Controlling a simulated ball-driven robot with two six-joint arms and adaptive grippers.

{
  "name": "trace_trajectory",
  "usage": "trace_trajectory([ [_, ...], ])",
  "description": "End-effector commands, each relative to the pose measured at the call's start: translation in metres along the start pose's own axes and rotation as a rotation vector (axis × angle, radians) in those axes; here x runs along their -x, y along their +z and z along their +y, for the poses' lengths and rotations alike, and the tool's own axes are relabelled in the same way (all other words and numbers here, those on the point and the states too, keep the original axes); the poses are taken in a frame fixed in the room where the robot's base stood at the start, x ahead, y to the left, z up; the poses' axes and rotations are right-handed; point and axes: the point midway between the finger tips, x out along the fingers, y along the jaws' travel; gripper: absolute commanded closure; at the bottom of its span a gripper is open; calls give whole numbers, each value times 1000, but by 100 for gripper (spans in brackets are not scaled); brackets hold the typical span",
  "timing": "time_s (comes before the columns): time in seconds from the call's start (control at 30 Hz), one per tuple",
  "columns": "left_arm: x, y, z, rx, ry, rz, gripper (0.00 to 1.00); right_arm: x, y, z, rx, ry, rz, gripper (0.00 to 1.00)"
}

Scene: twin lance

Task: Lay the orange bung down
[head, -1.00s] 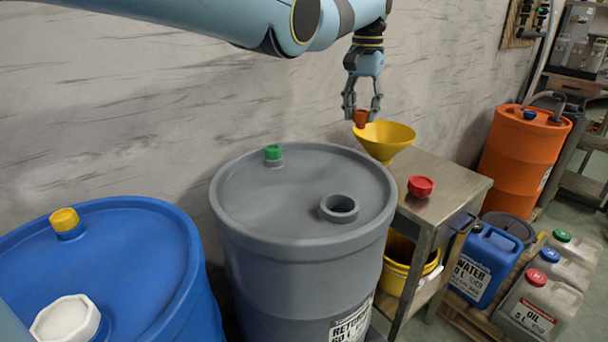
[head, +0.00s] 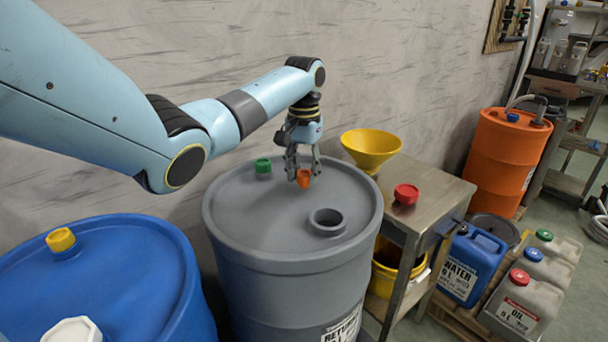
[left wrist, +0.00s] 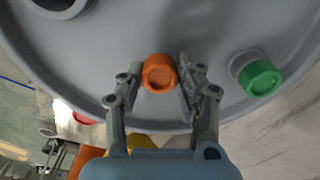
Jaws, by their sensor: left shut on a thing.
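The orange bung (head: 304,178) is between the fingertips of my left gripper (head: 303,172), over the grey drum's top (head: 260,205). In the left wrist view the orange bung (left wrist: 158,73) sits between the two fingers of the left gripper (left wrist: 158,82), which is shut on it. Whether the bung touches the drum top I cannot tell. The drum's open bung hole (head: 327,222) is in front and to the right of it. A green cap (head: 263,166) sits on the drum to the left. My right gripper is not in view.
A yellow funnel (head: 370,150) and a red cap (head: 406,194) are on the metal table (head: 435,190) to the right. A blue drum (head: 120,260) stands at the left. The wall rises behind the grey drum. The drum top's front left is clear.

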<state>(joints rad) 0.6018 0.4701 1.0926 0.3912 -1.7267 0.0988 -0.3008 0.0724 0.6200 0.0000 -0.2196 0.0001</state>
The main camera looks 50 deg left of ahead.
Motion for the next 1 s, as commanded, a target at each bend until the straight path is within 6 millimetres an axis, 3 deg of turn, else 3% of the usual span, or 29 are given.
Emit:
trace_trajectory([
  [0.1, -13, 0, 0, -1, 0, -1, 100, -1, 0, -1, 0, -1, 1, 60],
  [0.27, -13, 0, 0, -1, -1, 0, 100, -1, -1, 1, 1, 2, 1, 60],
  [0.3, -13, 0, 0, -1, -1, 0, 62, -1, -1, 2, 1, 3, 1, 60],
  [0.47, -13, 0, 0, -1, 0, 0, 42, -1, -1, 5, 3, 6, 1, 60],
  [0.77, -10, 0, 0, -1, -1, 1, 42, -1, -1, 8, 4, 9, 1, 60],
  [1.0, 30, -2, 0, -1, -1, 6, 42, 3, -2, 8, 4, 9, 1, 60],
])
